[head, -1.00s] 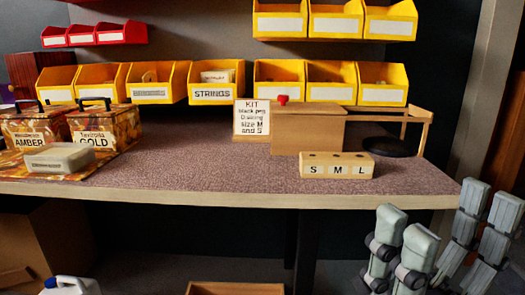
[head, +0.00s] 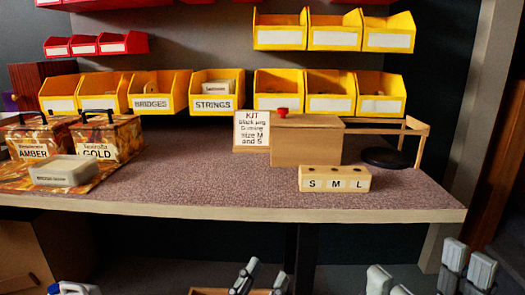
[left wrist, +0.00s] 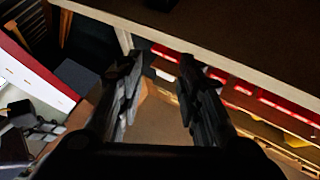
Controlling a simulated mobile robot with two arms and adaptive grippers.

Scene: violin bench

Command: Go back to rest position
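My left gripper (head: 260,281) shows at the bottom edge of the head view, below the bench front, in front of a wooden box. In the left wrist view, its two dark fingers (left wrist: 158,75) stand apart with nothing between them. My right gripper (head: 428,275) shows at the lower right of the head view, below and in front of the bench. Its pale fingers are spread wide with nothing seen between them. The rest of both arms is out of the head view.
The bench (head: 220,180) holds a kit card (head: 251,130), a wooden box (head: 307,147), an S-M-L block (head: 333,179) and amber and gold boxes (head: 97,153). Yellow bins (head: 216,103) stand behind. A white-and-blue jug (head: 73,289) is at lower left.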

